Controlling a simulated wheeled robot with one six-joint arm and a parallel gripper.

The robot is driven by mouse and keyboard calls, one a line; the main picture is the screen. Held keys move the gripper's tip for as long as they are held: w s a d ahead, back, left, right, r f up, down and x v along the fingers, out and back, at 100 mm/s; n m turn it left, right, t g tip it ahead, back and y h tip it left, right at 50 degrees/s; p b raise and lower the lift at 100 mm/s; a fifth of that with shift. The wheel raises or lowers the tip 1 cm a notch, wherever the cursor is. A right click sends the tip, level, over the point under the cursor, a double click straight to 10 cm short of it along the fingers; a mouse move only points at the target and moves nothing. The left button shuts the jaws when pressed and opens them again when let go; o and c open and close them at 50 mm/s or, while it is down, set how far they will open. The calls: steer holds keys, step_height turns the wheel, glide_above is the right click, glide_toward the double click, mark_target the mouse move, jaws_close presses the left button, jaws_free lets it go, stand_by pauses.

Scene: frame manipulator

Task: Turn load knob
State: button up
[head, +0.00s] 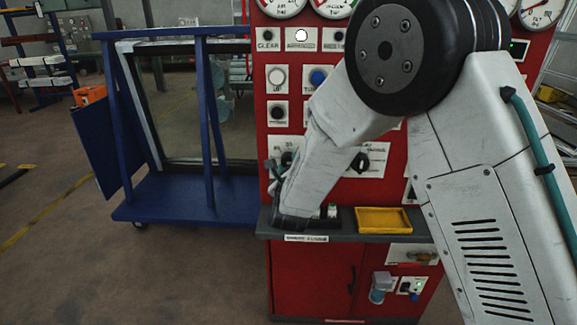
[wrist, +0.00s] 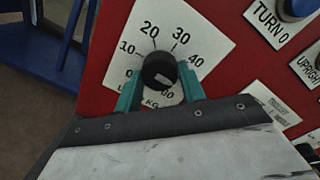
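The load knob (wrist: 158,71) is a round black knob on a white dial plate (wrist: 186,34) marked from 0 upward, with KG below. A pale mark shows on its face, but I cannot tell which number it points to. The teal fingers of my gripper (wrist: 160,86) stand on either side of the knob, spread apart, with no clear grip on it. The right finger hides part of the scale between 40 and 60. In the head view my gripper (head: 275,170) is at the red panel's lower left, and my arm hides the knob.
The red panel (head: 262,100) carries buttons, gauges and another black knob (head: 360,162). A grey shelf (head: 350,236) with a yellow tray (head: 384,220) juts out below my gripper. A blue rack (head: 165,200) holding a glass pane stands left. Open floor lies at front left.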

steer(key=shift+n, duration=0.4)
steer(key=n, duration=1.3)
steer(key=shift+a+g+h, duration=0.1)
steer(key=shift+g+h, duration=0.2)
steer(key=shift+h, duration=0.1)
steer(key=n, duration=0.6)
steer(key=shift+h, duration=0.3)
steer(key=n, duration=0.5)
steer(key=shift+n, duration=0.4)
steer(key=o, duration=1)
